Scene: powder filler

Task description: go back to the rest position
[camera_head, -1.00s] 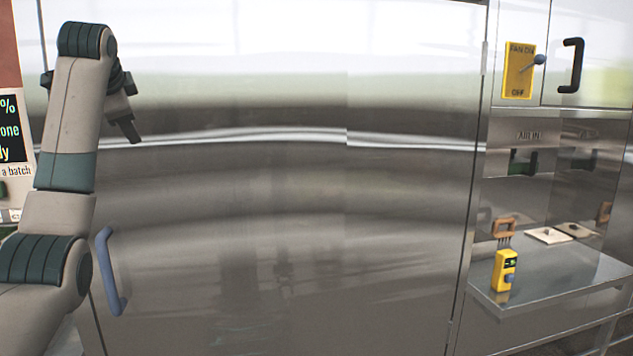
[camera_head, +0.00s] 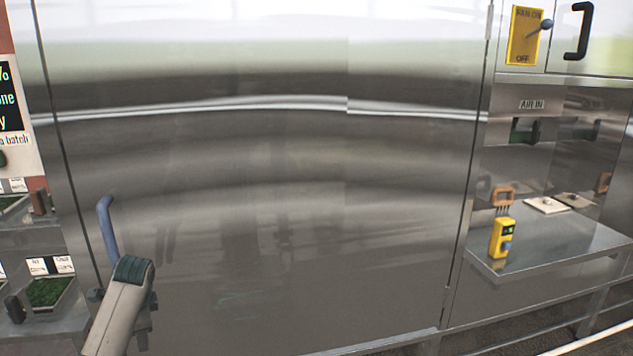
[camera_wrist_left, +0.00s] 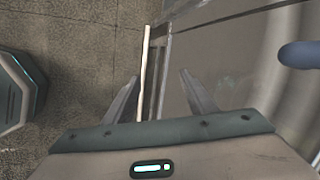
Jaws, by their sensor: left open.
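My left arm is low at the lower left of the head view, in front of the big steel door (camera_head: 270,200). In the left wrist view my left gripper (camera_wrist_left: 160,96) has its two fingers apart with nothing between them, pointing down over the floor. The blue door handle (camera_head: 107,235) is just above the arm in the head view; its lower part is close to or behind the arm. A blue rounded bar, which looks like this handle, shows at the right of the wrist view (camera_wrist_left: 300,54), apart from the fingers. My right gripper is not in view.
A steel shelf (camera_head: 560,245) at the right holds a yellow device (camera_head: 501,238). A yellow fan switch (camera_head: 525,35) and black handle (camera_head: 580,30) are above it. Green-filled trays (camera_head: 48,292) stand at the left.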

